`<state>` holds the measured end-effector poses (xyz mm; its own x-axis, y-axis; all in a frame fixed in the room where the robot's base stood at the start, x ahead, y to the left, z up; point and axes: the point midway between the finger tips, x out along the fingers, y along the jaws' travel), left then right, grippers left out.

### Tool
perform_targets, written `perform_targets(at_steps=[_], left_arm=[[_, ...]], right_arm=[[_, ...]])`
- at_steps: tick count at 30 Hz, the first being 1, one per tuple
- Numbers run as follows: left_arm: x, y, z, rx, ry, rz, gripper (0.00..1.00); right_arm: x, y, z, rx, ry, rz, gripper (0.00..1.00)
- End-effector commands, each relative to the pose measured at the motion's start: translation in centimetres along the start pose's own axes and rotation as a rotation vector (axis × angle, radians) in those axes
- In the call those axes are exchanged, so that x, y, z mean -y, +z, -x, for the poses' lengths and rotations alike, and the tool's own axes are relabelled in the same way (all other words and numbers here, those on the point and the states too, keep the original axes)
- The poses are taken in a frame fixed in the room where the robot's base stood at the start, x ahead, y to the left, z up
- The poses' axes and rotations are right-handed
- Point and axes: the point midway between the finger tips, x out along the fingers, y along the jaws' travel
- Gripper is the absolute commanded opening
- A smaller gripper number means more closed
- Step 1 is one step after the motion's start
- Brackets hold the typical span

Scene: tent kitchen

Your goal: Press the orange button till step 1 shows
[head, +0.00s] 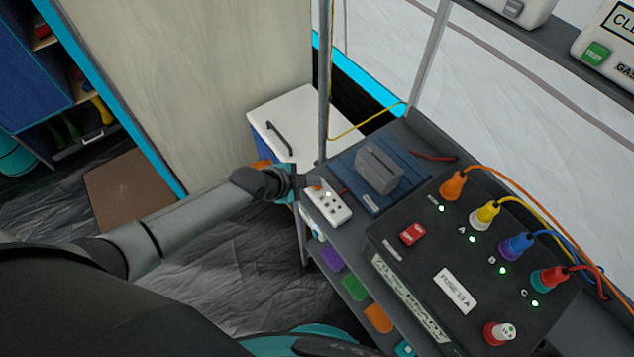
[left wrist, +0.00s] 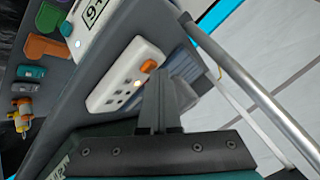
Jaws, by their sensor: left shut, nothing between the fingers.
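The orange button (head: 317,187) sits at the far end of a small white box (head: 333,208) on the dark shelf. The box has several dark square marks and one glowing lamp near the button. In the left wrist view the orange button (left wrist: 149,66) and the white box (left wrist: 112,92) show clearly. My left gripper (head: 298,180) is shut and empty, with its fingertips (left wrist: 160,82) close beside the button. I cannot tell whether they touch it. No readable step number shows on the box. My right gripper is not in view.
A black fuse box (head: 415,270) with coloured plugs and cables stands to the right. A grey block (head: 379,168) on a blue slatted base stands behind the white box. A metal post (head: 324,80) rises close to my left gripper. A white-lidded cabinet (head: 290,115) stands beyond.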

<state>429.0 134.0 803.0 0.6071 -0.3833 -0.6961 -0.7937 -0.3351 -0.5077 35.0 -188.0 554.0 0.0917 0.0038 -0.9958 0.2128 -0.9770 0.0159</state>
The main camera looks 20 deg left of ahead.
Motion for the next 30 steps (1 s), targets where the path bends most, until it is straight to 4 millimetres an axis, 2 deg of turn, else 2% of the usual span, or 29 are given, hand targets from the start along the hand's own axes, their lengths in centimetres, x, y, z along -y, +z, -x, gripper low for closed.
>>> perform_targets(at_steps=[9,22,30], left_arm=[[0.8,-0.7,1.2,0.002,0.001,-0.001,0.0],[1.0,-0.9,1.4,0.001,0.001,0.0,0.0],[2.3,-2.3,3.2,0.0,0.0,-0.001,0.0]], right_arm=[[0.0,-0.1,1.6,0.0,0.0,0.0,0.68],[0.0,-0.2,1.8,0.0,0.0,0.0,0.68],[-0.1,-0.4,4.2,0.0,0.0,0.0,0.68]])
